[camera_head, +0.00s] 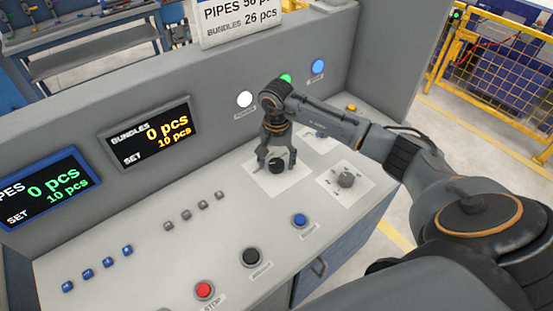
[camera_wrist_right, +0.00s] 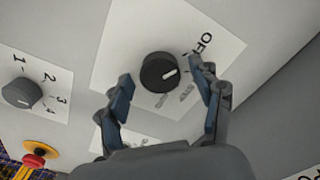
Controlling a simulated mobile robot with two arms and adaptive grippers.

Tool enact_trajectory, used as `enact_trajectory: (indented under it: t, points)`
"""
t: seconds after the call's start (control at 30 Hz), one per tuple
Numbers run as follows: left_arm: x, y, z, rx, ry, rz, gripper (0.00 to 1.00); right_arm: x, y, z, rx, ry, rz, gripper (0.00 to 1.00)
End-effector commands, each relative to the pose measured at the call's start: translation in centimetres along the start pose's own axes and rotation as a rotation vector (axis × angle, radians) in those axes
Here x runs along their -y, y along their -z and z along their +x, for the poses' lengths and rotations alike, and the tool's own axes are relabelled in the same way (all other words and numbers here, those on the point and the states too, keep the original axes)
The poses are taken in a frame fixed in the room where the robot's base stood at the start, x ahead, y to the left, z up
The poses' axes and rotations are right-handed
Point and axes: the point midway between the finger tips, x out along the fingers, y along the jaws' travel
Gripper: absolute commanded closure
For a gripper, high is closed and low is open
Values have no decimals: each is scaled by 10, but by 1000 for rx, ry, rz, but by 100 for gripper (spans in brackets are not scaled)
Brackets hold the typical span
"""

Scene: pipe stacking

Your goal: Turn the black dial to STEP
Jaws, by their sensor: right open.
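The black dial (camera_head: 277,166) sits on a white label plate on the sloped grey console. In the right wrist view the dial (camera_wrist_right: 160,72) is round with a white pointer mark facing right. The word OFF is readable on the plate (camera_wrist_right: 120,60) at upper right of the dial; the smaller words below it are blurred and partly hidden by a finger. My right gripper (camera_head: 277,161) is open right above the dial, one finger on each side. In the right wrist view the fingertips (camera_wrist_right: 161,77) stand apart around it; contact cannot be told. My left gripper is not in view.
A grey numbered dial (camera_head: 346,179) stands to the right. A red STOP button (camera_head: 204,290), a black button (camera_head: 251,257) and a blue button (camera_head: 300,220) line the front. Two displays (camera_head: 150,133) are at left. A red-and-yellow button (camera_wrist_right: 36,158) shows in the right wrist view.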

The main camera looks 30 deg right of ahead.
Motion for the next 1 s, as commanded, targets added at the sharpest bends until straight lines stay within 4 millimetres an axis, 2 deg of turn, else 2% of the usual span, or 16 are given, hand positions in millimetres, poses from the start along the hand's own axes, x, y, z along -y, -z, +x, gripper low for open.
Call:
enact_trajectory:
  t: [0.07,0.3,0.33,0.67,1.0]
  points:
    - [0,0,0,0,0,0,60,0,0,0,0,0,0,37]
    - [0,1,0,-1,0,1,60,0,0,0,0,0,0,85]
    - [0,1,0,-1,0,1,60,0,0,0,0,0,0,89]
    - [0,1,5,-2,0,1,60,0,0,0,0,0,39,89]
    - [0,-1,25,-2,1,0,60,0,1,2,-1,0,262,89]
